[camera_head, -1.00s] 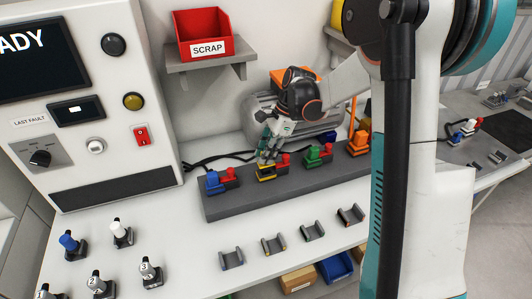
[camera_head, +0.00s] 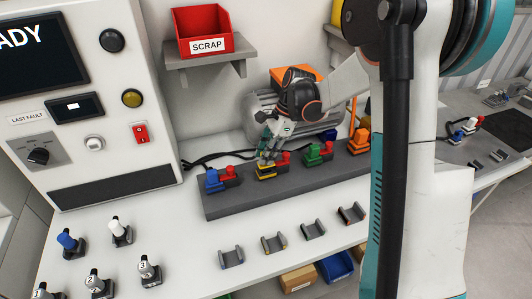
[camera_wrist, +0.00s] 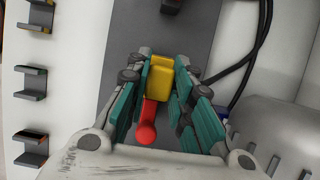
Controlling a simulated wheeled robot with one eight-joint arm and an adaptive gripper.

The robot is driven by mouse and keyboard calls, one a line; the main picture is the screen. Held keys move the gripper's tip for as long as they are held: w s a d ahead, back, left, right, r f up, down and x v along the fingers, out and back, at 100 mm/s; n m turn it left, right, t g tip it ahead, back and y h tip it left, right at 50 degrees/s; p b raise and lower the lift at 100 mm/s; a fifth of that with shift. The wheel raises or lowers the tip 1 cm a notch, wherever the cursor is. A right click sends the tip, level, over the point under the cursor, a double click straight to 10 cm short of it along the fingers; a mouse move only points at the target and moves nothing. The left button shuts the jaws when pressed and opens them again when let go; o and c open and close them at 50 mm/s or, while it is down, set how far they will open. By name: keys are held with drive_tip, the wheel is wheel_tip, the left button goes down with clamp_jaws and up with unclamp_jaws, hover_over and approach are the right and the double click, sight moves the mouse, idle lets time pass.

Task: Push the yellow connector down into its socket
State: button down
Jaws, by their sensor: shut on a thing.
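The yellow connector (camera_head: 265,170) is on the grey strip (camera_head: 225,206), between the blue connector (camera_head: 213,182) and the green connector (camera_head: 314,154). My gripper (camera_head: 268,155) comes down on it from above. In the wrist view, the teal finger pads of my gripper (camera_wrist: 162,80) are on both sides of the yellow connector (camera_wrist: 160,78), shut on it. A red lever (camera_wrist: 147,128) lies beside the connector, between the fingers. The socket under the connector is hidden, and I cannot tell how deep the connector sits.
An orange connector (camera_head: 358,145) stands at the strip's right end. Several grey cradles (camera_head: 273,243) stand on the white table in front. Black cables (camera_head: 205,160) run behind the strip, near a grey motor (camera_head: 255,108). A control cabinet (camera_head: 155,75) stands at the left.

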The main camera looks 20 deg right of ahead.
drive_tip(key=shift+f+b, duration=0.8)
drive_tip(key=shift+f, duration=0.3)
drive_tip(key=c, duration=1.3)
unclamp_jaws()
drive_tip(key=shift+f, duration=0.1)
drive_tip(key=p+v, duration=0.1)
drive_tip(key=v, duration=0.4)
drive_tip(key=a+p+v, duration=0.1)
drive_tip(key=v, duration=0.5)
drive_tip(key=p+v, duration=0.1)
drive_tip(key=v, duration=0.4)
drive_tip(key=shift+a+r, duration=0.2)
drive_tip(key=shift+r, duration=0.45)
